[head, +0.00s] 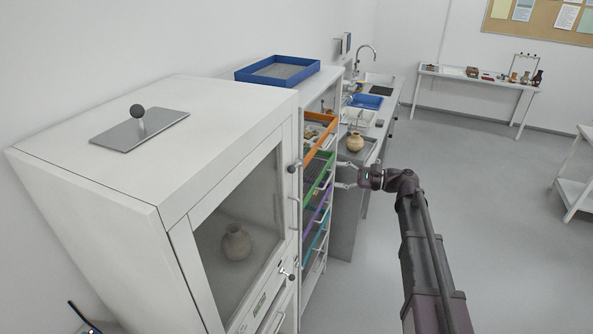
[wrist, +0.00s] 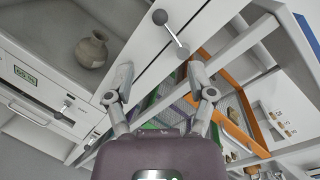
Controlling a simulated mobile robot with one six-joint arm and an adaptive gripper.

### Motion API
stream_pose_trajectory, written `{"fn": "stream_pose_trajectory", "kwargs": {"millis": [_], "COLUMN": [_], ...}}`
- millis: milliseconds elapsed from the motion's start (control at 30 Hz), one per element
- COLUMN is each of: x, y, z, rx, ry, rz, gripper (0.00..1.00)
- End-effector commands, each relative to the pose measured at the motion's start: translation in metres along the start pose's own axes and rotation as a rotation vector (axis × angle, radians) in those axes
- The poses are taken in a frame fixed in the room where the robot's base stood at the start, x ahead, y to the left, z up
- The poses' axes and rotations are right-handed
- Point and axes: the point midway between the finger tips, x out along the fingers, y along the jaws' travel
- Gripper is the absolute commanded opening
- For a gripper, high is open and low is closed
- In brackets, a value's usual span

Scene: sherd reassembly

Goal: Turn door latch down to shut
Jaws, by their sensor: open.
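A white cabinet (head: 180,160) stands at the left with a glazed door (head: 240,230). A round clay jar (head: 236,243) is behind the glass; it also shows in the wrist view (wrist: 92,50). An upper latch (head: 293,167) with a dark knob is at the door's right edge; in the wrist view this latch (wrist: 171,34) lies slantwise beyond my fingertips.
A rack with orange (head: 322,136), green (head: 319,176) and other coloured trays stands right beside the cabinet, close to my fingers. A blue tray (head: 277,70) is on top. A bench with a pot (head: 355,141) lies behind.

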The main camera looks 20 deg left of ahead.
Motion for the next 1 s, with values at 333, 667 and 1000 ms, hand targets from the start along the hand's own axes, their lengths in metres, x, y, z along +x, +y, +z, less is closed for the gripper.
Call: {"fn": "stream_pose_trajectory", "kwargs": {"millis": [333,667,1000], "x": [0.044,0.094,0.125], "y": [0.0,0.0,0.0], "z": [0.0,0.0,0.0], "rx": [0.0,-0.001,-0.001], "ry": [-0.001,-0.001,0.0], "rz": [0.001,0.002,0.0], "gripper": [0.7,0.7,0.7]}}
